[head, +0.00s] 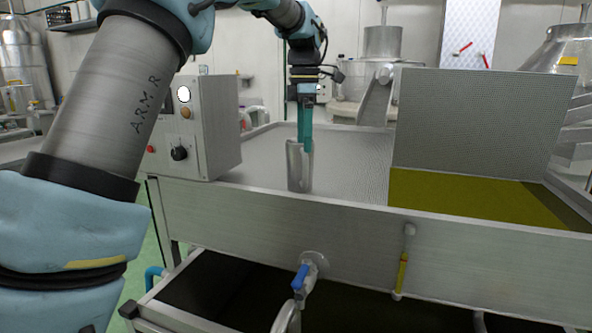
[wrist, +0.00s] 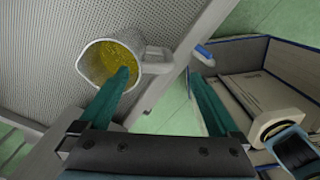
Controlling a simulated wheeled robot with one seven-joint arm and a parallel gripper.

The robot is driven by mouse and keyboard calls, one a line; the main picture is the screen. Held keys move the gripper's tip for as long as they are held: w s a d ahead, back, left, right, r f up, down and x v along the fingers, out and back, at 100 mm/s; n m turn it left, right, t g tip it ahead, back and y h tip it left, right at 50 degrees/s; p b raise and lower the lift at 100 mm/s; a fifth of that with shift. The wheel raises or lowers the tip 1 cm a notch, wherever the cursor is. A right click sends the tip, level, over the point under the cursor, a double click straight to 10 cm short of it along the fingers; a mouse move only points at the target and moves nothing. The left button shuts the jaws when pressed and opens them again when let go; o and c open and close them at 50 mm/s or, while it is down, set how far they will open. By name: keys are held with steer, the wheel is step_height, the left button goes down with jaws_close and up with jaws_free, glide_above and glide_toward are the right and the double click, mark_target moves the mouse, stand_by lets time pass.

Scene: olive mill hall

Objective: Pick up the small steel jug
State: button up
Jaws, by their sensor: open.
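The small steel jug (head: 294,168) stands upright on the perforated steel surface, close to the front rim of the tank. In the wrist view the jug (wrist: 92,66) shows from above, with yellow-green liquid inside and its handle (wrist: 157,62) pointing right. My gripper (head: 307,147) points down at the jug, its teal fingers overlapping the jug's upper part in the head view. In the wrist view my gripper (wrist: 159,76) is open and empty. Its left fingertip overlaps the jug's mouth, its right fingertip is beyond the handle, and the handle appears between them. Contact cannot be told.
The perforated surface (head: 355,165) is clear around the jug. A control box (head: 205,125) stands at left. An upright perforated panel (head: 480,120) and yellow-green oil (head: 470,200) lie at right. A blue-handled tap (head: 302,278) juts from the front. An open box (wrist: 265,80) is below.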

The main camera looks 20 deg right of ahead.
mark_target(304, 176)
steer(key=shift+s+d+f, duration=0.15)
steer(key=shift+s+f, duration=0.05)
step_height(304, 176, down, 5)
steer(key=shift+w+r+p, duration=0.1)
steer(key=shift+p, duration=0.35)
steer(key=shift+w+f+p, duration=0.1)
steer(key=shift+f+p, duration=0.85)
steer(key=shift+f, duration=1.7)
jaws_close()
steer(key=shift+r, duration=0.1)
